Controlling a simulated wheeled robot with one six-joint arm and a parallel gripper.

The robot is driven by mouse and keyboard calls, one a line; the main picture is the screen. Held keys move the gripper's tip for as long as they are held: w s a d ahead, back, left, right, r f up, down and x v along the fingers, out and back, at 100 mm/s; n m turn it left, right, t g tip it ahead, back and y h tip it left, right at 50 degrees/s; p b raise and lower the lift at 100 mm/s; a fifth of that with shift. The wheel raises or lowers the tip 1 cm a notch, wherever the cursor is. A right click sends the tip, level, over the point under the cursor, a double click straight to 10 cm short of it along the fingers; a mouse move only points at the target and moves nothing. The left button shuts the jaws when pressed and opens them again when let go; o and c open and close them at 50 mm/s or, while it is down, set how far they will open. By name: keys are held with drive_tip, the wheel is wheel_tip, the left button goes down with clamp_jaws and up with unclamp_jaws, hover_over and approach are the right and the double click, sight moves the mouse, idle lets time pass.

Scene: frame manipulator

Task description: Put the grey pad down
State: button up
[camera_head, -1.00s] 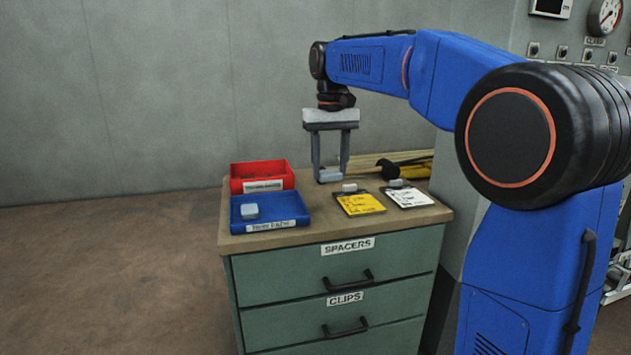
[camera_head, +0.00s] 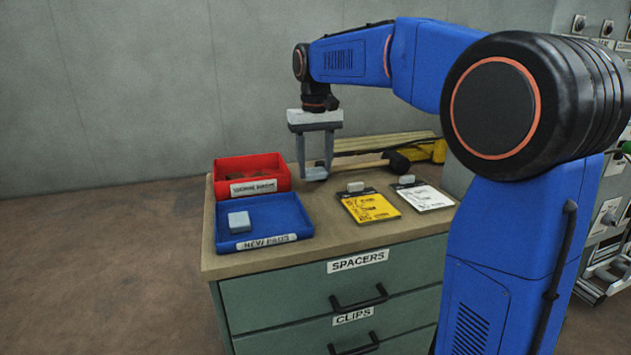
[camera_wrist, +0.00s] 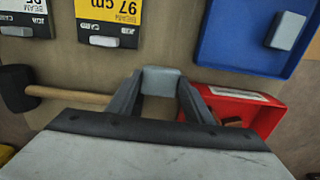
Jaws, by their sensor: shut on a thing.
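My gripper (camera_head: 316,174) is shut on a small grey pad (camera_wrist: 160,80), holding it between the fingertips above the rear middle of the bench top. In the head view the held pad (camera_head: 316,173) is small, and its gap to the bench is hard to judge. A blue tray marked NEW PADS (camera_head: 299,215) stands front left with a pale grey pad (camera_head: 239,222) lying in it. A red tray (camera_head: 285,178) stands behind it, just left of my gripper; its label is hard to read.
A mallet (camera_head: 397,163) lies behind and right of my gripper. A yellow card (camera_head: 371,207) and a white card (camera_head: 424,197) lie at the right, each with a small grey block at its top. Bare bench top (camera_head: 325,225) shows between the blue tray and the yellow card.

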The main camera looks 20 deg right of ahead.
sight(315, 171)
drive_tip(key=shift+f, duration=2.2)
drive_tip(key=shift+f, duration=0.1)
drive_tip(key=o, duration=1)
drive_tip(key=shift+o, duration=0.2)
